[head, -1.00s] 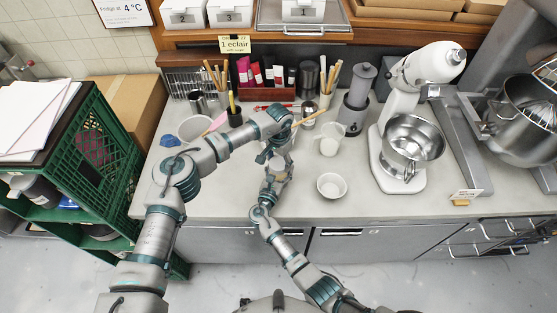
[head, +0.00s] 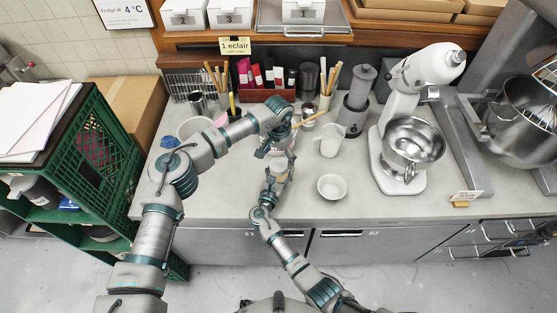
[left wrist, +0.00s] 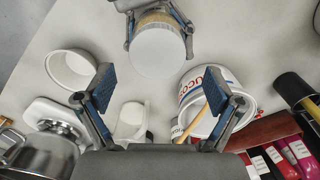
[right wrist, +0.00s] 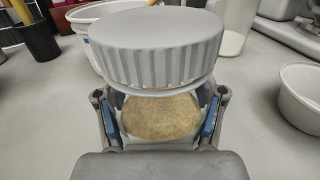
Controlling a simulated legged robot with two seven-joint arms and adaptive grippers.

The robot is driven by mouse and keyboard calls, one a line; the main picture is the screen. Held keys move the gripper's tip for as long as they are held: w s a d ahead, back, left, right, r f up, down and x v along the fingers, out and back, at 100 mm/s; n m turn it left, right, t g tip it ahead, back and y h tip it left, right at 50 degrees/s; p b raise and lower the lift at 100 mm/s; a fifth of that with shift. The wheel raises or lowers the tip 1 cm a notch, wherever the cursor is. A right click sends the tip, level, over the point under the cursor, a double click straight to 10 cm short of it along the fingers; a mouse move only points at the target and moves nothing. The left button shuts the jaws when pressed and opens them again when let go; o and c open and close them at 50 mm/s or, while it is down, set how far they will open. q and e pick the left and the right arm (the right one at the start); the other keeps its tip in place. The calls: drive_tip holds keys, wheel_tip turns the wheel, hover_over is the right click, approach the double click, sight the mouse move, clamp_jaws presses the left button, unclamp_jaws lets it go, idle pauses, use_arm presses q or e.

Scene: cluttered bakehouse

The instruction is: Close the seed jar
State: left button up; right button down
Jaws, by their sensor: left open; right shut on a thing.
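The seed jar (right wrist: 160,118), with tan contents, is held upright in my right gripper (right wrist: 162,105), whose fingers close on both sides of its body. A pale ribbed lid (right wrist: 158,48) sits on top of the jar. Whether it is fully tightened cannot be told. In the left wrist view the lid's white round top (left wrist: 158,52) faces the camera, beyond the fingertips. My left gripper (left wrist: 158,82) is open and empty, close to the jar but apart from the lid. In the head view my arms partly hide the jar.
A labelled white tub (left wrist: 205,82) holding a wooden tool is nearby. The stand mixer (head: 398,160) is farther right. The front counter is mostly clear.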

use_arm(q)
drive_tip(key=shift+r, duration=0.65)
drive_tip(key=shift+c, duration=0.4)
